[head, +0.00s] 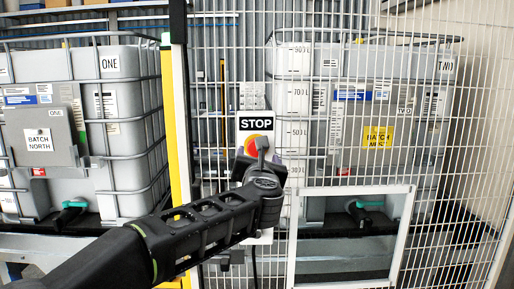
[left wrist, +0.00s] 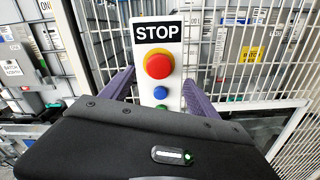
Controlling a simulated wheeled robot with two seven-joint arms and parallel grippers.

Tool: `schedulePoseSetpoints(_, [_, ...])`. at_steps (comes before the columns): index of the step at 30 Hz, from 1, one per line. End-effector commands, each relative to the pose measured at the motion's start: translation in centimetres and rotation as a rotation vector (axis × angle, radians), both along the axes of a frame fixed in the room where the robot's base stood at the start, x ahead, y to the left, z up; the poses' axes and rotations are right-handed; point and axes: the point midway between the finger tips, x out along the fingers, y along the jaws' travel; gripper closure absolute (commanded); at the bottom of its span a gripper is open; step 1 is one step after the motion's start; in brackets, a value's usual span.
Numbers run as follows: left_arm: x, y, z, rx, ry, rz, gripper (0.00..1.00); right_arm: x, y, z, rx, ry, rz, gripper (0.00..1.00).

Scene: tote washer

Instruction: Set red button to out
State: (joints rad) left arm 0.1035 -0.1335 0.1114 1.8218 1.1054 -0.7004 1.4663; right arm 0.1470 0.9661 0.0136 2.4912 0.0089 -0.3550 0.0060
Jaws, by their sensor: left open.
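The red button (head: 252,146) is a round red cap on a yellow ring, set on a white panel under a black STOP sign (head: 256,124). In the left wrist view the red button (left wrist: 158,65) shows whole, above a blue button (left wrist: 160,92) and a partly hidden green button (left wrist: 162,106). My left gripper (head: 259,160) is in front of the panel and covers part of the red button in the head view. Its two purple fingers (left wrist: 159,90) are apart, with nothing between them, one on each side of the panel in the picture. Contact with the button cannot be seen.
A white wire mesh fence (head: 222,60) stands around the panel, with a framed opening (head: 349,190) at lower right. Behind it is a caged tote labelled TWO (head: 420,62). A caged tote labelled ONE (head: 130,65) stands at left, beside a yellow post (head: 172,110).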

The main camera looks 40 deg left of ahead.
Motion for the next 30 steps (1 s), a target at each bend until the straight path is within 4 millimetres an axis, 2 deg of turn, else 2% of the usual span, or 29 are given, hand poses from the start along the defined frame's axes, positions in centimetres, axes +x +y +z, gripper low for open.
schedulePoseSetpoints(9, [-0.2, 0.1, 0.3, -0.01, -0.01, 0.003, 0.31, 0.0, 0.0, 0.0, 0.0, 0.0, 0.0, 0.0])
schedulePoseSetpoints(14, [0.4, 0.5, 0.3, -0.009, -0.008, 0.004, 0.31, 0.0, 0.0, 0.3, 0.0, 0.0, 0.0, 0.0])
schedulePoseSetpoints(24, [4.3, 3.4, 0.4, -0.009, -0.005, 0.003, 0.31, -0.2, -0.1, 2.1, -0.005, 0.008, -0.002, 0.0])
schedulePoseSetpoints(30, [5.9, 4.6, 0.3, -0.007, -0.007, 0.002, 0.31, -0.2, -0.2, 2.7, -0.007, 0.011, -0.003, 0.0])
